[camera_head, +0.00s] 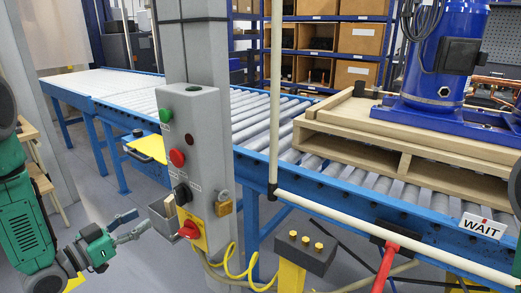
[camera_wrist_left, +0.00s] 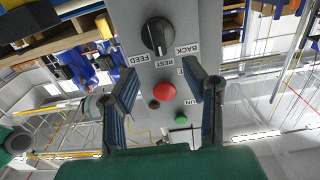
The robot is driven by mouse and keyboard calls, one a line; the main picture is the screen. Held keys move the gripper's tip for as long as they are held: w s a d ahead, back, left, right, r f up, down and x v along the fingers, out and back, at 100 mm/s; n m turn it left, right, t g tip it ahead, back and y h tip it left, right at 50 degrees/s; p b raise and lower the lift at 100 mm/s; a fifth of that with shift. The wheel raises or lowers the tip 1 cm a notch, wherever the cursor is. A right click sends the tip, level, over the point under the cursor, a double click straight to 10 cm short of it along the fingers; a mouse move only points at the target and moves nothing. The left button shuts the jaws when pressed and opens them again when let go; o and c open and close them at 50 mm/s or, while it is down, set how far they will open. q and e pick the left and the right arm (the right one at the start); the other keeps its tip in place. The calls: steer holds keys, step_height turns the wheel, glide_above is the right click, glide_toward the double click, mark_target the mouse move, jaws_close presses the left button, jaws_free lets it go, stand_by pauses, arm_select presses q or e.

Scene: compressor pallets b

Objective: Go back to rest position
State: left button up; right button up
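My left gripper (camera_head: 130,226) is open and empty, left of the grey control post (camera_head: 202,130) and apart from it. In the left wrist view the open fingers of my left gripper (camera_wrist_left: 160,70) frame the post's panel, with nothing between them. A black selector knob (camera_wrist_left: 158,36), a red button (camera_wrist_left: 165,91) and a green button (camera_wrist_left: 181,118) show there, with FEED, REST and BACK labels upside down. In the head view, the green button (camera_head: 166,115), red button (camera_head: 177,157) and black knob (camera_head: 182,194) sit on the post. My right gripper is out of view.
A blue roller conveyor (camera_head: 340,178) runs behind the post. A wooden pallet (camera_head: 410,160) on it carries a blue compressor (camera_head: 440,60). A pale rail (camera_head: 390,235), a WAIT sign (camera_head: 483,226) and a pedestal with yellow buttons (camera_head: 305,250) stand in front. A padlock (camera_head: 223,207) hangs on the post.

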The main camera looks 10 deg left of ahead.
arm_select(q)
steer(key=s+d+f+n+g+y, duration=0.1)
steer(key=s+d+f+g+y, duration=0.1)
steer(key=s+d+f+g, duration=0.45)
steer(key=s+d+f+n+g+y, duration=0.2)
steer(key=s+d+f, duration=0.15)
steer(key=f, duration=0.65)
steer(key=s+d+f+g+y, duration=0.1)
steer(key=s+d+f+g, duration=0.1)
steer(key=s, duration=0.7)
steer(key=s+d+f+g+y, duration=0.1)
steer(key=s+d+f+g, duration=0.1)
steer(key=s+g, duration=0.3)
steer(key=s+f, duration=0.1)
steer(key=s, duration=0.2)
steer(key=shift+s+f+n+y, duration=0.2)
steer(key=shift+s+n+y, duration=0.15)
steer(key=shift+n+y, duration=0.05)
steer(key=shift+g, duration=0.25)
steer(key=shift+d, duration=0.1)
